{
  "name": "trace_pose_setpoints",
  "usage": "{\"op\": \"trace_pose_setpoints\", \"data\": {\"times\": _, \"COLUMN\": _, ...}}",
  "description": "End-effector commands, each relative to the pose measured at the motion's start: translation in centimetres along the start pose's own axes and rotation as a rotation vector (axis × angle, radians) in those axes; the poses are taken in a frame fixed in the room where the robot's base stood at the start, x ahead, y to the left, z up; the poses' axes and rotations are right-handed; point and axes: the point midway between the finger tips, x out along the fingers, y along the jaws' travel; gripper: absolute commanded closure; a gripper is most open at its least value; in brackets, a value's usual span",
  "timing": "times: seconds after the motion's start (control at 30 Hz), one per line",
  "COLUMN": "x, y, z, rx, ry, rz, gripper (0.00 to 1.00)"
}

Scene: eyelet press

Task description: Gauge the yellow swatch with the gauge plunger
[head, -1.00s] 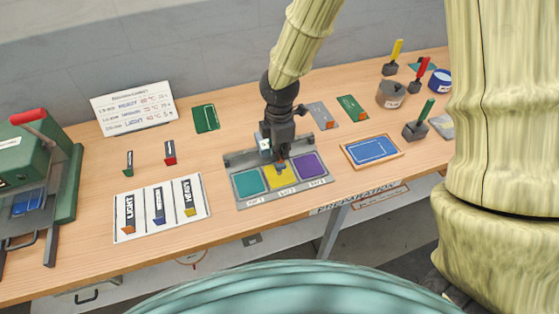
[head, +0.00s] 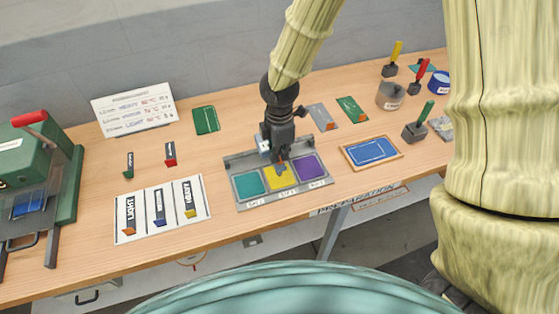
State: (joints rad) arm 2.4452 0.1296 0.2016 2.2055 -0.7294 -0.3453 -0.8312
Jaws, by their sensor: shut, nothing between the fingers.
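The yellow swatch (head: 283,181) lies in the middle slot of a grey tray, between a teal swatch (head: 249,184) and a purple swatch (head: 308,167). My gripper (head: 281,160) points down over the tray, its shut fingertips at the back part of the yellow swatch. I cannot tell whether the tips touch it. A small pale blue-white piece (head: 262,143) shows at the left side of my gripper; I cannot tell whether it is the gauge plunger. The gripper hides the middle of the tray's back edge.
The grey tray (head: 260,205) stands near the table's front edge. A white sheet (head: 143,196) with labelled strips lies to its left, a blue framed panel (head: 371,151) to its right. A green press (head: 40,165) stands far left. Pots and coloured-handled tools (head: 416,130) stand right.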

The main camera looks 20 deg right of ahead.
Motion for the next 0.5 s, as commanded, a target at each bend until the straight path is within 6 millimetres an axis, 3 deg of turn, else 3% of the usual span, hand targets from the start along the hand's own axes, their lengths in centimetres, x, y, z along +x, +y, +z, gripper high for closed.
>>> {"op": "trace_pose_setpoints", "data": {"times": 0.5, "x": -3.5, "y": 0.0, "z": 0.0, "rx": 0.000, "ry": 0.000, "rz": 0.001, "gripper": 1.00}}
